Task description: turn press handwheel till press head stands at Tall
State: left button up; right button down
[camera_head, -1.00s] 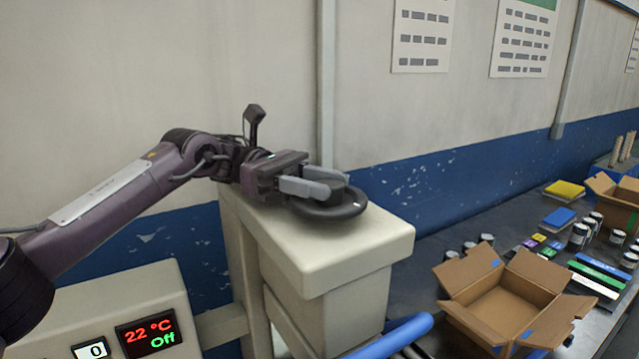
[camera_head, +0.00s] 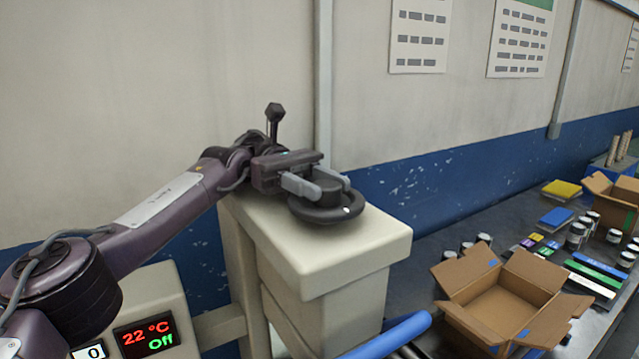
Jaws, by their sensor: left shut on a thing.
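The press handwheel (camera_head: 326,213) is a dark ring with a raised hub, lying flat on top of the cream press housing (camera_head: 370,246). A small white mark shows on its rim at the front right. My left gripper (camera_head: 322,187) is at the wheel from the back left, its two grey fingers on either side of the hub and shut on it. The press head and any height scale with Tall are not visible here. My right gripper is not in view.
A control box (camera_head: 150,300) with a display reading 22 °C and Off stands at lower left. A blue roller (camera_head: 390,336) lies below the press. An open cardboard box (camera_head: 505,300), jars and colored blocks sit on the bench at right. A wall is behind.

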pick_arm(q)
jog(key=shift+r, duration=0.1)
jog(key=o, duration=1)
jog(key=shift+c, duration=0.2)
jog(key=shift+n+t+h, duration=0.3)
jog(key=shift+h, duration=0.1)
